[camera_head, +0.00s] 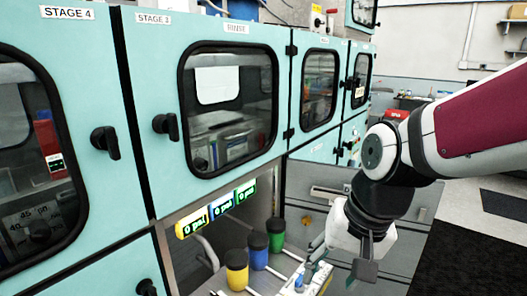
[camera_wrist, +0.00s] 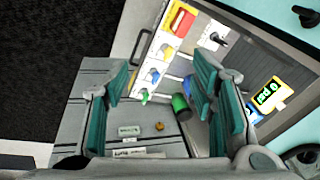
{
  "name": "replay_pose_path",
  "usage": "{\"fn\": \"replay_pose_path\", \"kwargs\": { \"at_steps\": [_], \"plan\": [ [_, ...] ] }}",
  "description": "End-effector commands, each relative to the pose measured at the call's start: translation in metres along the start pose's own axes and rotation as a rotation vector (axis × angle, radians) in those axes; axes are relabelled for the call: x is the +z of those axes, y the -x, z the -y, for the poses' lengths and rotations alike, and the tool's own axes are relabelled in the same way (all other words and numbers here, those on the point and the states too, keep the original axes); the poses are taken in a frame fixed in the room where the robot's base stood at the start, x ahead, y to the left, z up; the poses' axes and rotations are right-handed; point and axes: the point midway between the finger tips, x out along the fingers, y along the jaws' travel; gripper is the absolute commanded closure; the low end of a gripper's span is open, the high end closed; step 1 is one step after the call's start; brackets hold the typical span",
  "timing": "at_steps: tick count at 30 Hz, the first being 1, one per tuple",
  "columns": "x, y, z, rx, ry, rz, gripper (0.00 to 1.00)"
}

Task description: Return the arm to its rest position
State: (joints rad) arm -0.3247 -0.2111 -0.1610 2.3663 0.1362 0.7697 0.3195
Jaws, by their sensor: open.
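My arm reaches in from the right in the head view, bent at a dark joint. My gripper (camera_head: 368,268) points down in front of the cabinet, to the right of the panel with coloured knobs. In the wrist view my gripper (camera_wrist: 162,88) shows two teal-padded fingers spread wide with nothing between them. Below and beyond the fingers lie a grey panel and several coloured valve handles, apart from the fingers.
Teal cabinets with closed windowed doors (camera_head: 145,120) fill the left. Yellow (camera_head: 236,272), blue (camera_head: 258,255) and green (camera_head: 275,237) knobs stand below pressure displays (camera_head: 220,205). A red-and-yellow switch (camera_wrist: 183,20) shows in the wrist view. Open floor (camera_head: 455,225) lies at the right.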

Motion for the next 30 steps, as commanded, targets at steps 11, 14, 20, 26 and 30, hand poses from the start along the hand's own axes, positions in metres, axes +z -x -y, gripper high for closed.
{"fn": "replay_pose_path", "kwargs": {
  "at_steps": [11, 14, 20, 26, 30],
  "plan": [
    [0.061, 0.073, -0.070, 0.080, 0.208, -0.153, 0.49],
    [0.073, 0.080, -0.080, 0.112, 0.242, -0.176, 0.49],
    [0.085, 0.085, -0.090, 0.145, 0.272, -0.192, 0.49],
    [0.085, 0.085, -0.090, 0.147, 0.274, -0.192, 0.49],
    [0.085, 0.085, -0.090, 0.146, 0.274, -0.192, 0.49]
  ]
}}
